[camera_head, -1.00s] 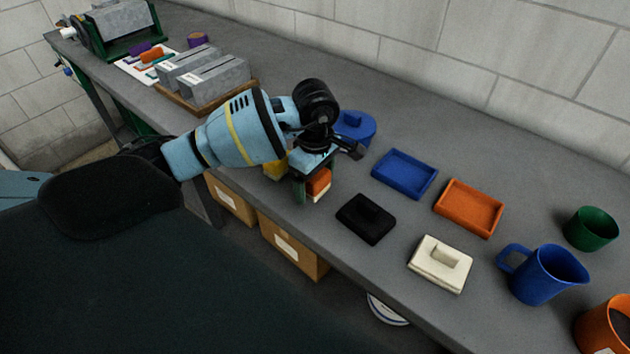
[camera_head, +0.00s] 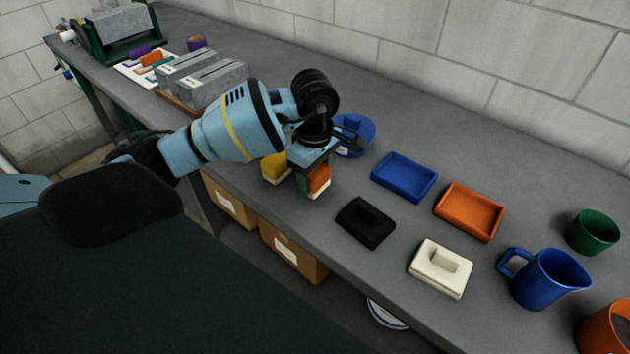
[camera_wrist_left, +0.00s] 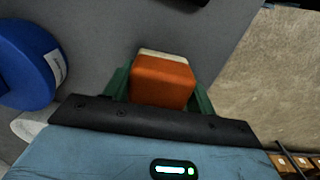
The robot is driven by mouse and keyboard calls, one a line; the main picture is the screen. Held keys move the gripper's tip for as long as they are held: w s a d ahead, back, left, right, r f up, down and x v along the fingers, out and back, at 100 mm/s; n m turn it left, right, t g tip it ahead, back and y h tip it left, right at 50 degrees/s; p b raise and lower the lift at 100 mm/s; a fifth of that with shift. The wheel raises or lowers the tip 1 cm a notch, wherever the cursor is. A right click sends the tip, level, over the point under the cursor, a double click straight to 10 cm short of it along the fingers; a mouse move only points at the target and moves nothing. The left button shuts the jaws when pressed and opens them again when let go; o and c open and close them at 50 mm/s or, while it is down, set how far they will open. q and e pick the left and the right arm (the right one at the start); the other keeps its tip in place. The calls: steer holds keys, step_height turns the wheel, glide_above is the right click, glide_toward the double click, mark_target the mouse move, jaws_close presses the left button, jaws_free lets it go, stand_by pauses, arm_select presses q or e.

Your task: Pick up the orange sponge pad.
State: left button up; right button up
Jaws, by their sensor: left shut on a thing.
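The orange sponge pad (camera_head: 320,178) is an orange block with a cream-white layer on its bottom. It shows below my left gripper (camera_head: 313,183) in the head view, near the front edge of the bench. In the left wrist view the orange pad (camera_wrist_left: 162,80) sits between the two green fingers of my left gripper (camera_wrist_left: 162,92), which are shut on it. A gap between the pad and the bench is hard to make out. My right gripper is not in view.
A yellow sponge pad (camera_head: 274,168) stands just left of the gripper, and a round blue container (camera_head: 356,130) is close behind it. A black block (camera_head: 366,222), a white block (camera_head: 441,268), a blue tray (camera_head: 404,177) and an orange tray (camera_head: 469,211) lie to the right.

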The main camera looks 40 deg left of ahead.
arm_select(q)
steer(key=s+r+b, duration=0.1)
steer(key=s+r, duration=0.1)
steer(key=s, duration=1.4)
steer(key=shift+r, duration=0.3)
steer(key=shift+o, duration=1.4)
steer(key=shift+c, duration=0.8)
steer(key=w+d+m, duration=0.1)
steer(key=d+m, duration=0.1)
steer(key=m, duration=0.3)
steer(key=w+d+f+m, duration=0.1)
steer(key=w+d+m, duration=0.1)
steer(key=m, duration=0.4)
steer(key=w+d+m, duration=0.2)
steer(key=d+m, duration=0.2)
steer(key=m, duration=0.2)
steer(key=shift+w+d+f, duration=0.15)
steer(key=shift+w+d, duration=0.05)
steer(key=shift+a, duration=0.1)
